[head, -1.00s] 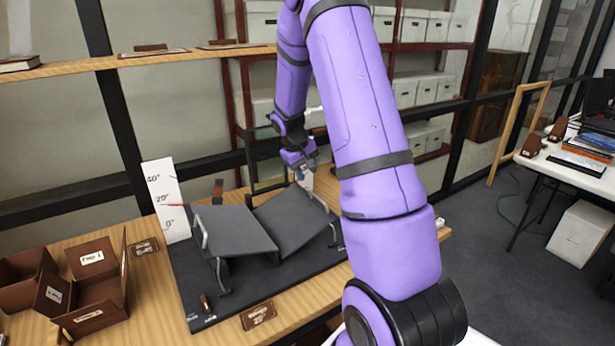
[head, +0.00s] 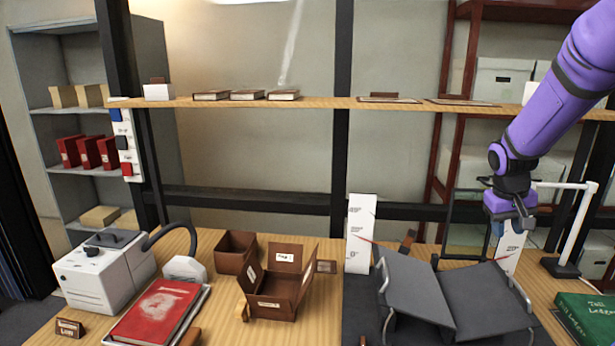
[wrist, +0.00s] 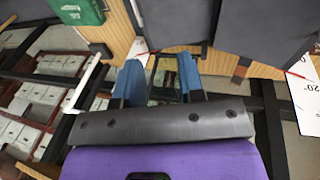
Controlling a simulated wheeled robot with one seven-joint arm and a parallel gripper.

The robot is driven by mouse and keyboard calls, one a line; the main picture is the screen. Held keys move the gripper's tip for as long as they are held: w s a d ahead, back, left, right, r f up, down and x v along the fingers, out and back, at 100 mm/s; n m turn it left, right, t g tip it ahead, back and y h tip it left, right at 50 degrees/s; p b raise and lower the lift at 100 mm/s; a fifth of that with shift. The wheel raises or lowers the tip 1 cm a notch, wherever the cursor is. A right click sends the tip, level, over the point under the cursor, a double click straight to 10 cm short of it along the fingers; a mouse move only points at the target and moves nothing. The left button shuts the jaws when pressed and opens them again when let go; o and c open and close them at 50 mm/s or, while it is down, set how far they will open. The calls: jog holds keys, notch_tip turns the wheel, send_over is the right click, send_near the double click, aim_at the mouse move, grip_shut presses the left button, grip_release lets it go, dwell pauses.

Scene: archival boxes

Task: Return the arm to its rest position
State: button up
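My purple arm (head: 553,110) reaches in from the upper right of the head view and hangs down over the right part of the table. The gripper is open and empty.
A wooden shelf (head: 320,103) with books runs behind the table. A green ledger (head: 590,318) lies at the right, near a white stand (head: 575,225). Brown boxes (head: 238,250), a red book (head: 160,312) and a white machine (head: 103,275) stand at the left.

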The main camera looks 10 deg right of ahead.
jog(key=s+a+r+t+y, duration=0.1)
jog(key=s+a+r+t, duration=0.1)
jog(key=s+a+r, duration=0.85)
jog(key=s+a+r+n+t+y, duration=0.2)
jog(key=s+a+r, duration=0.2)
jog(key=s+a, duration=0.7)
jog(key=s, duration=0.2)
jog(key=shift+s+t, duration=0.3)
jog(key=shift+s, duration=0.05)
jog(key=shift+r, duration=0.1)
dwell(0.7)
